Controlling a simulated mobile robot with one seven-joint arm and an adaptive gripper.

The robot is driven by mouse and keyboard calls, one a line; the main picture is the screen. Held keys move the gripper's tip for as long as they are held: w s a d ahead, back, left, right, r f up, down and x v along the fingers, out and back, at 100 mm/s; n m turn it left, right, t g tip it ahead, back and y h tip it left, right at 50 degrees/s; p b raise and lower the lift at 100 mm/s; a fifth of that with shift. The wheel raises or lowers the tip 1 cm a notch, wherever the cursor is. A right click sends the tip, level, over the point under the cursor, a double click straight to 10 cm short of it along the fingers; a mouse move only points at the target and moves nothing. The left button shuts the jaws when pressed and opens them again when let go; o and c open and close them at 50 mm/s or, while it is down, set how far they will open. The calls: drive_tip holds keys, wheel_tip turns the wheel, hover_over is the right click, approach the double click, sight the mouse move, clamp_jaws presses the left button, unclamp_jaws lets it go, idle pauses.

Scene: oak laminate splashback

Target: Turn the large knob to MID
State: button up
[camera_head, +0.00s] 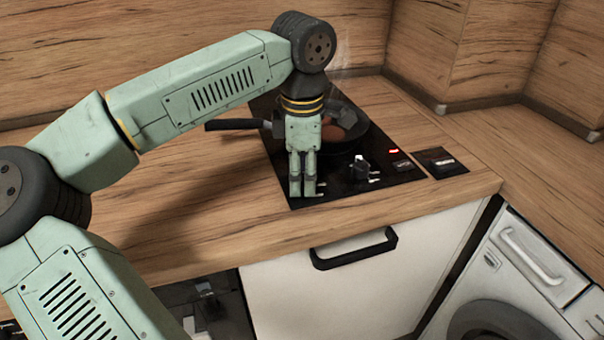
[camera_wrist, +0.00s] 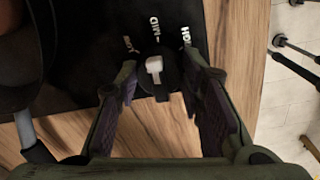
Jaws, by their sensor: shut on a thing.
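The large knob (camera_wrist: 156,66) is dark with a pale pointer bar and shows between my fingers in the wrist view. White labels LOW, MID (camera_wrist: 154,24) and HIGH (camera_wrist: 187,36) are printed on the black panel around it. The pale bar lies roughly in line with the MID label. My gripper (camera_head: 308,192) points down at the front left of the black hob, with its fingers closed on the knob's sides. In the head view my gripper hides this knob.
A pan (camera_head: 343,123) with a dark handle (camera_head: 233,125) sits on the hob behind my gripper, with faint steam above. A second knob (camera_head: 361,168) stands to the right, near a red light (camera_head: 393,151). Bare wooden worktop (camera_head: 210,205) lies to the left.

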sight(302, 180)
drive_tip(key=shift+m, duration=0.6)
drive_tip(key=o, duration=1.2)
drive_tip(key=shift+c, duration=0.2)
drive_tip(key=shift+r, duration=0.15)
wheel_tip(302, 180, up, 12)
drive_tip(key=shift+s, duration=0.35)
